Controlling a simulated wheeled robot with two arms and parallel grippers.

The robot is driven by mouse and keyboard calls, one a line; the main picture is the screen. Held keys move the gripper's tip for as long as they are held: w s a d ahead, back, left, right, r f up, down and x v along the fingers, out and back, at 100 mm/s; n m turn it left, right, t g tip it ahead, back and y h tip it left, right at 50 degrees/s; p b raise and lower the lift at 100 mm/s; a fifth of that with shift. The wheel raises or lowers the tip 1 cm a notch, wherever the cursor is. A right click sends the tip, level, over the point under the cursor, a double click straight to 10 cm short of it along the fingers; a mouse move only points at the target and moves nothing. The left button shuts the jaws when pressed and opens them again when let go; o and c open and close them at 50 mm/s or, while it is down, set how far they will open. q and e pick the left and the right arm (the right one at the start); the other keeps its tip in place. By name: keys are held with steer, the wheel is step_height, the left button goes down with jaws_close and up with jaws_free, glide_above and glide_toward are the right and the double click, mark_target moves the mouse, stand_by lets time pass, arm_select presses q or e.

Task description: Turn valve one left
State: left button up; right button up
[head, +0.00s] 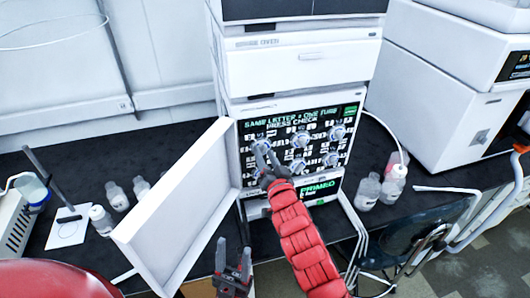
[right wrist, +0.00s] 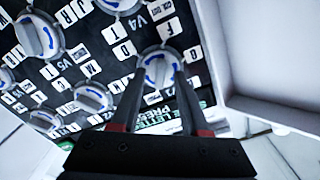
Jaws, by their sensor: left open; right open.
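Valve one is a round white knob with a blue arrow mark, at the upper left of the black panel (head: 290,158); in the right wrist view the knob (right wrist: 158,72) sits between my finger tips. My right gripper (head: 264,154) is open with its fingers on either side of that knob; it also shows in the right wrist view (right wrist: 160,78). I cannot tell whether the fingers touch it. In the head view the gripper partly covers the knob. My left gripper (head: 233,268) is open and empty, low in front of the bench.
Several other valve knobs, such as one at the panel's upper right (head: 337,132), sit close by. An open white door (head: 180,205) stands left of the panel. Small bottles (head: 367,190) stand on the dark bench at both sides.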

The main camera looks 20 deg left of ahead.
steer(key=shift+w+a, duration=0.1)
jaws_close()
